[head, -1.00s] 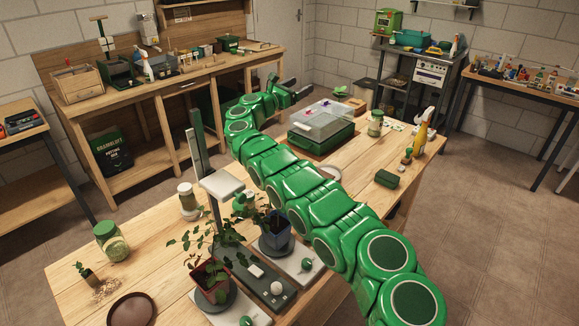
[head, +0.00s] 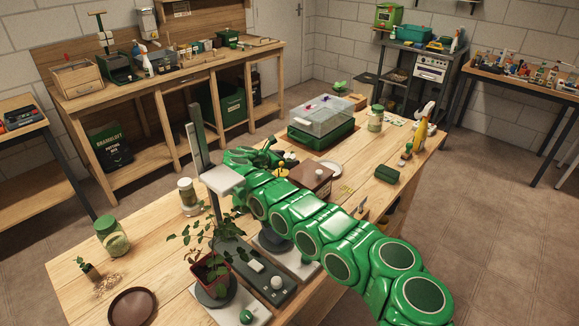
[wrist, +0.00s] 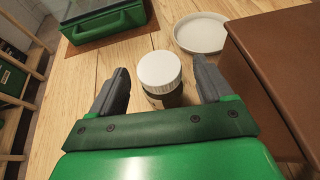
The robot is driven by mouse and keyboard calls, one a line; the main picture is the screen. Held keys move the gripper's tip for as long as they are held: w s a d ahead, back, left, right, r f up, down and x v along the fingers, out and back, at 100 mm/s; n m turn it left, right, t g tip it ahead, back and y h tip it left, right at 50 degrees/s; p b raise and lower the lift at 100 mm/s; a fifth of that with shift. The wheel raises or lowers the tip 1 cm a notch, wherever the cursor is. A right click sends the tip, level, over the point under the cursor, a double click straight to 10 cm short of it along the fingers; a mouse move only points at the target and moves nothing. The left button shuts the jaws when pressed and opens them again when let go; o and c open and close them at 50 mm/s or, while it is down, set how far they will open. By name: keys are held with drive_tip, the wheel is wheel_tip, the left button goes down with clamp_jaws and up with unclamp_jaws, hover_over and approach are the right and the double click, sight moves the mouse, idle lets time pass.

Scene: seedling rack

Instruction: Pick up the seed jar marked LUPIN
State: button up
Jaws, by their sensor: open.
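A jar with a white ribbed lid (wrist: 158,72) and a dark body stands upright on the bench in the wrist view. My gripper (wrist: 161,66) is open, with one finger on each side of it; whether either finger touches it is unclear. No lettering on this jar faces the camera, so I cannot tell if it is LUPIN. In the head view, my gripper (head: 266,154) is low over the bench behind the grey stand. Other jars are a green-lidded one (head: 112,238), a pale-lidded one (head: 188,197) and one at the back (head: 375,119); their labels are unreadable.
A brown box (wrist: 262,75) stands close to the right finger. A pale dish (wrist: 202,33) and a green-based clear-lidded box (head: 320,122) lie beyond. The upright grey stand (head: 200,150) and potted plant (head: 213,268) are left of my arm.

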drive_tip(key=shift+x, duration=2)
drive_tip(key=shift+c, duration=0.4)
